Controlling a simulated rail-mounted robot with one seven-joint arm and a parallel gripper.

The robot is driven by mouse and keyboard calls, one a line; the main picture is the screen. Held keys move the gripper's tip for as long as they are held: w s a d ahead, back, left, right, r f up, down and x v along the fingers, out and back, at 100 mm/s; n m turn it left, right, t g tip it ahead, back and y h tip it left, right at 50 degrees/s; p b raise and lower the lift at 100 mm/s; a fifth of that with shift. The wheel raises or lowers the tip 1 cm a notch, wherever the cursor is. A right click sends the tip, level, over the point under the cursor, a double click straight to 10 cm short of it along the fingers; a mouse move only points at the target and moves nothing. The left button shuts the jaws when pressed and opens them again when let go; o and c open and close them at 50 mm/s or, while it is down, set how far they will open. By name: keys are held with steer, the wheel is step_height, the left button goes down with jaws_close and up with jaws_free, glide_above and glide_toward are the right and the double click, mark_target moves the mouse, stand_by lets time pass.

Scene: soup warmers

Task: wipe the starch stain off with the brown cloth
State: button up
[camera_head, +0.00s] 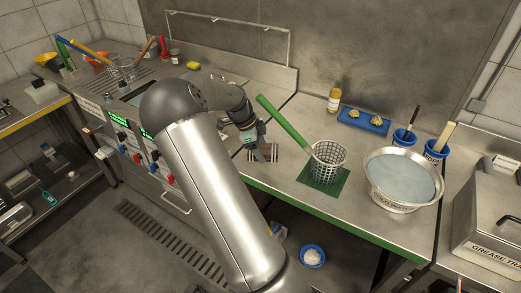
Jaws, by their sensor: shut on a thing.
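My gripper (258,149) is low over the steel counter (300,106), at the left part of the worktop. It is shut on the brown cloth (270,153), which shows as a small brown patch with pale stripes beside and under the fingers. The cloth appears to touch the counter, but the contact is hard to see. My arm and the fingers hide part of the cloth and the counter around it. I cannot make out the starch stain in this view.
Right of my gripper, a wire basket (328,163) with a long green handle stands on a green mat (322,190). A large bowl of pale liquid (401,179), blue cups (404,138), a blue tray (364,121) and a bottle (334,100) stand farther right and behind.

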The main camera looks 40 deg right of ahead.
steer(key=shift+r+p, duration=0.95)
steer(key=shift+r, duration=0.5)
